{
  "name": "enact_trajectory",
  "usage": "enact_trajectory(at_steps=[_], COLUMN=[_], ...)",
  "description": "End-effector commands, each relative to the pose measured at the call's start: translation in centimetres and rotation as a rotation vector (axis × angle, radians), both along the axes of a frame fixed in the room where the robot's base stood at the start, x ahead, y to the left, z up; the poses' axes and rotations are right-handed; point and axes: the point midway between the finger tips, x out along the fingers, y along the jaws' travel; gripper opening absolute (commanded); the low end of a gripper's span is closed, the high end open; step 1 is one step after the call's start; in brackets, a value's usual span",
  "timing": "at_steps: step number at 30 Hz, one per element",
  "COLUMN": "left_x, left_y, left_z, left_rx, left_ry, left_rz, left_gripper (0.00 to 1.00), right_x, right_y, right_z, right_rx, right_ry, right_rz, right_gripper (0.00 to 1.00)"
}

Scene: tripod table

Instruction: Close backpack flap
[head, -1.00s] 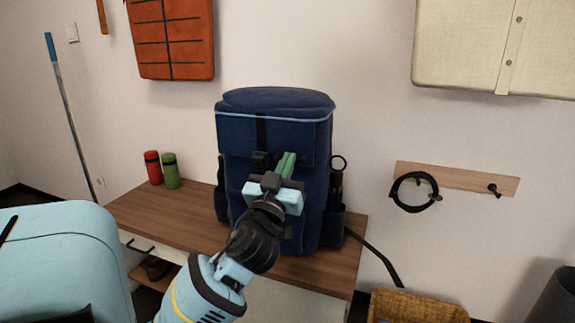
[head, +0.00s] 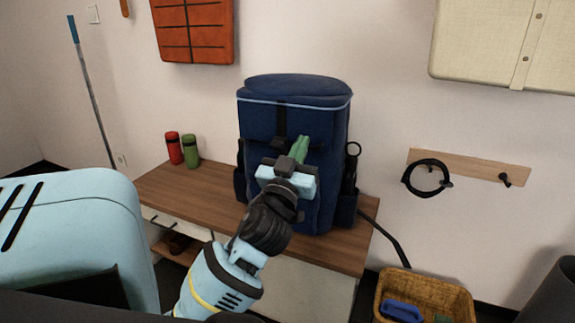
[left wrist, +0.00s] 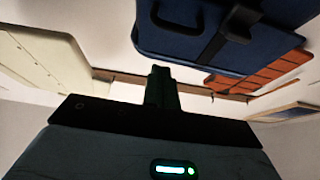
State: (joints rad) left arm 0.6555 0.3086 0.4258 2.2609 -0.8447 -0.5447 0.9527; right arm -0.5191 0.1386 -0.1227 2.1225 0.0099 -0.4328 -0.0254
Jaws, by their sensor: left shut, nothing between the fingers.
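The navy blue backpack (head: 262,190) stands upright on the wooden bench against the wall. Its flap (head: 257,120), with light blue trim along the top, hangs over the upper front, and a dark strap runs down its middle. My left gripper (head: 300,148) is in front of the backpack near the flap's lower edge, its green fingers shut and empty, hiding part of the front. I cannot tell whether they touch it. In the left wrist view, the shut fingers (left wrist: 161,85) lie below the backpack's dark blue fabric (left wrist: 185,45). My right gripper is not in view.
Red (head: 174,148) and green (head: 190,152) bottles stand on the bench (head: 190,187), left of the backpack. A wicker basket (head: 450,300) sits on the floor at right. A hook rail (head: 470,166) and an orange hanging organizer (head: 195,30) are on the wall.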

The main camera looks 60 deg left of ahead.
Motion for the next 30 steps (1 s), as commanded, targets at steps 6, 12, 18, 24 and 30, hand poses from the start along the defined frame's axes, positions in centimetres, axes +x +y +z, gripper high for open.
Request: enact_trajectory(at_steps=[6, 12, 18, 24, 30], left_x=[-2.4, -3.9, -4.5, -4.6, -4.5], left_y=[-2.1, -3.4, -3.9, -3.9, -3.9], left_z=[-2.1, -3.1, -3.4, -3.4, -3.4], left_rx=[-0.003, 0.001, 0.004, 0.005, 0.005], left_ry=[0.0, 0.0, -0.002, -0.003, -0.003], left_rz=[0.001, 0.001, 0.002, 0.001, 0.001], left_gripper=[0.0, 0.0, 0.0, 0.0, 0.0], right_x=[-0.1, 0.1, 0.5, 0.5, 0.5], right_y=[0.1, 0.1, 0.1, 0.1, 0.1], right_z=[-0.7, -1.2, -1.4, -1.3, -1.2], right_rx=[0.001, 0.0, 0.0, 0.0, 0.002], right_ry=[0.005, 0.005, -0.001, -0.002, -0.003], right_rz=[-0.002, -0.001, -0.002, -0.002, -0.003], right_gripper=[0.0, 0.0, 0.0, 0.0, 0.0])
